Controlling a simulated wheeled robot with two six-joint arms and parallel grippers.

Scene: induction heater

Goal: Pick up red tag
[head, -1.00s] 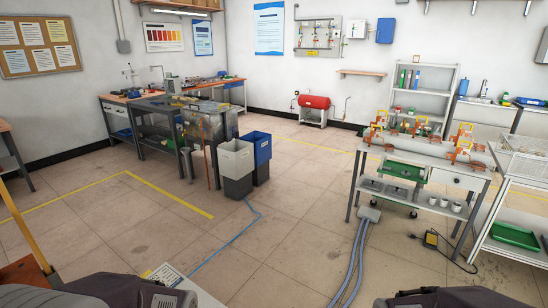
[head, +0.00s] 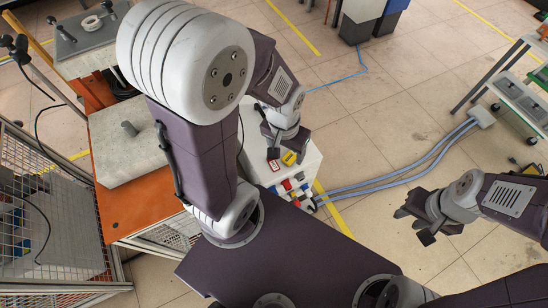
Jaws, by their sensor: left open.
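A small red tag (head: 274,166) with a white label lies on top of the white cabinet (head: 309,158) beside my body. A yellow tag (head: 288,158) lies just right of it. My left gripper (head: 286,150) points down over the cabinet top, open, with its fingers close to both tags. One finger is near the red tag's upper edge; I cannot tell whether they touch. Nothing is seen between the fingers and gripped. My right gripper (head: 414,225) is open and empty, out over the bare floor at the right.
Several red, blue and yellow items (head: 291,186) sit at the cabinet's near side. An orange bench (head: 127,208) with a grey block (head: 125,145) and a wire cage stand at the left. Blue-grey hoses (head: 400,174) run across the floor.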

